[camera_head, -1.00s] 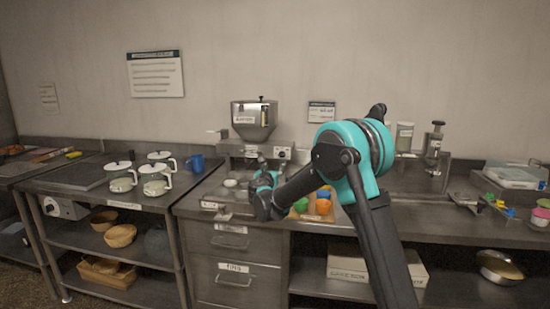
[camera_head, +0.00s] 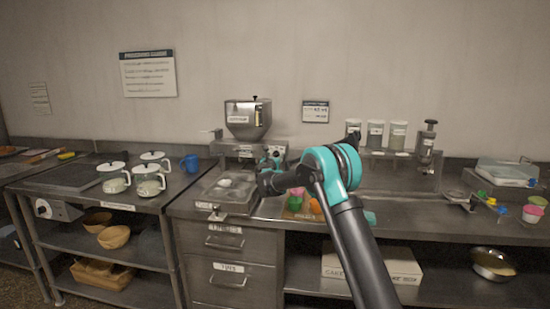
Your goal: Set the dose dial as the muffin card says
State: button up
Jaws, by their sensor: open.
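The depositor has a steel hopper (camera_head: 248,118) with a label on its front. Below it is a steel base with a small light control panel (camera_head: 280,151) at its right, partly behind my gripper; dial markings there are too small to read. A small card (camera_head: 316,111) hangs on the wall right of the hopper; its dark header and few lines are too small to read. My gripper (camera_head: 268,162) is open and empty, in front of the machine's base close to the panel. Whether it touches anything cannot be told.
A larger notice (camera_head: 148,74) hangs at left. Orange and green items (camera_head: 298,201) lie beneath my arm. Jars (camera_head: 375,134) and a plunger-topped container (camera_head: 426,141) stand at right.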

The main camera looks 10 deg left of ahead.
jog(key=shift+w, duration=0.3)
jog(key=c, duration=1.2)
jog(key=shift+o, duration=0.2)
